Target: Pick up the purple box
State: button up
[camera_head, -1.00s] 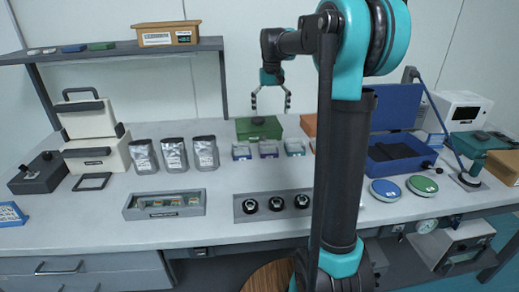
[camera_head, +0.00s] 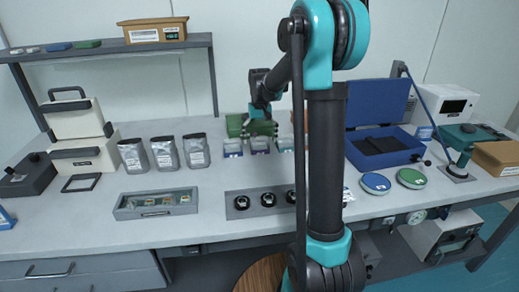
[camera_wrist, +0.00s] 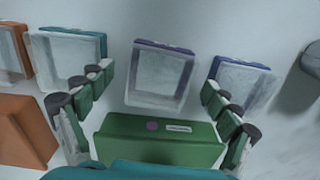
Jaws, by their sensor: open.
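In the head view the purple box (camera_head: 260,147) stands on the table just below my gripper (camera_head: 261,133). In the wrist view my gripper (camera_wrist: 158,82) is open, its fingers spread to either side of the purple box. Nothing is held. I cannot tell exactly how high the fingertips are above the box.
A teal-edged box (camera_wrist: 72,58) and a blue-edged box (camera_wrist: 240,84) flank the purple one closely. A green box (camera_wrist: 160,142) stands right behind the row, with an orange box (camera_wrist: 25,130) beside it. Silver pouches (camera_head: 164,153) stand left; round dials (camera_head: 268,200) sit in front.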

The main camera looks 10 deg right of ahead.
jog(key=shift+f, duration=1.3)
jog(key=shift+c, duration=0.5)
jog(key=c, duration=1.2)
jog(key=shift+o, duration=0.2)
jog(key=shift+r, duration=0.1)
